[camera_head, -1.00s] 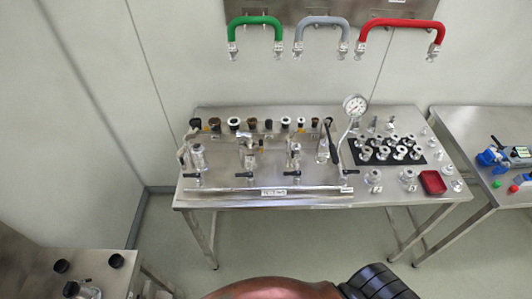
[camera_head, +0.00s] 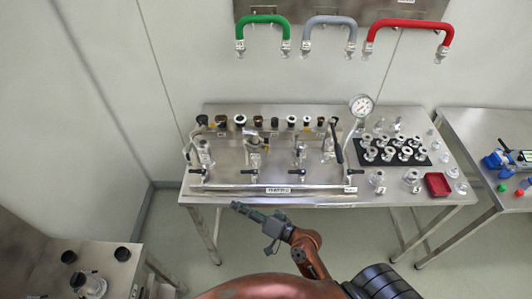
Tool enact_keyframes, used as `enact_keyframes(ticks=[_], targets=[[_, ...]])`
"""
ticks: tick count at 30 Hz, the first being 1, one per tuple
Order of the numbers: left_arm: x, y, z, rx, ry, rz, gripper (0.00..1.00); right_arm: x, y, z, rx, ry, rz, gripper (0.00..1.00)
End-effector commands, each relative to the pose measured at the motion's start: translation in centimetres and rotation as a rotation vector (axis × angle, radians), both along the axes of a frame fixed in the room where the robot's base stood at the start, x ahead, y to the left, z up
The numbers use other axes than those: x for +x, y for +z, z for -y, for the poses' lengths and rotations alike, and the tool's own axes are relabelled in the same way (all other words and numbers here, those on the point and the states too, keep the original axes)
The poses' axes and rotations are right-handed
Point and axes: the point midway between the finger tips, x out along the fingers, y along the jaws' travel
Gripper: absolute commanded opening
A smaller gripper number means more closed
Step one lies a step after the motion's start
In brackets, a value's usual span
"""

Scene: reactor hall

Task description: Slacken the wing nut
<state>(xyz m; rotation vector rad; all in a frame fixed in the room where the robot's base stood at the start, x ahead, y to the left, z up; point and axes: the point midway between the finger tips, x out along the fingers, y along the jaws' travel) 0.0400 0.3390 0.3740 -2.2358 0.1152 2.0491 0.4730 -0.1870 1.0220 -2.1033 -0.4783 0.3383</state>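My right gripper (camera_head: 240,208) hangs in front of the table's front edge, apart from the rig, with its fingers pointing left. Its fingers show as one narrow dark bar, and I cannot tell whether they are open. I see nothing held in it. The metal piping rig (camera_head: 254,160) stands on the steel table, with several small fittings and black-handled valves along its front. I cannot pick out a wing nut; the parts are too small. My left gripper is not in view.
A steel table (camera_head: 330,196) carries a pressure gauge (camera_head: 361,106), a black mat of metal fittings (camera_head: 385,158) and a red tray (camera_head: 437,185). Another table (camera_head: 490,125) stands at right.

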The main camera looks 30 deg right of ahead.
Motion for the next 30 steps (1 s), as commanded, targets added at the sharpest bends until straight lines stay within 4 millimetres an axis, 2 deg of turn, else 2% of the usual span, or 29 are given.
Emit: enact_keyframes(ticks=[1,4,6,8,9,10,13,15,19,24,30], targets=[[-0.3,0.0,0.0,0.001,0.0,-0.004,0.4,0.9,2.6,0.0,0.111,-0.022,0.054,0.23],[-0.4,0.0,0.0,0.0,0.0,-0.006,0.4,2.4,7.4,1.1,0.376,-0.082,0.148,0.23],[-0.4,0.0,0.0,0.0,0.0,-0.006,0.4,3.3,10.2,2.8,0.588,-0.134,0.202,0.23],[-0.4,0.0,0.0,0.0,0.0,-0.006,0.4,4.1,12.1,4.9,0.794,-0.19,0.24,0.23],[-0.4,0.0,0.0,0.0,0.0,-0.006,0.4,4.6,12.9,6.5,0.94,-0.233,0.26,0.23],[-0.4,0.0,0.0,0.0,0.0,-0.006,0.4,4.9,13.2,7.8,1.052,-0.267,0.269,0.23],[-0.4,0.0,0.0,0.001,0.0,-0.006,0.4,5.9,12.4,11.6,1.403,-0.387,0.269,0.23],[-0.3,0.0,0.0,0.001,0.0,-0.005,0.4,6.4,10.8,13.4,1.612,-0.468,0.246,0.23],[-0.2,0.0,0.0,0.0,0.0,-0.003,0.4,7.1,7.2,14.8,1.889,-0.599,0.181,0.23],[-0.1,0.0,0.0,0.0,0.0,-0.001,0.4,7.4,4.5,14.9,2.05,-0.691,0.121,0.23],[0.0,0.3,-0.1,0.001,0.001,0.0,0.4,9.3,4.2,15.9,2.071,-0.704,0.111,0.23]])
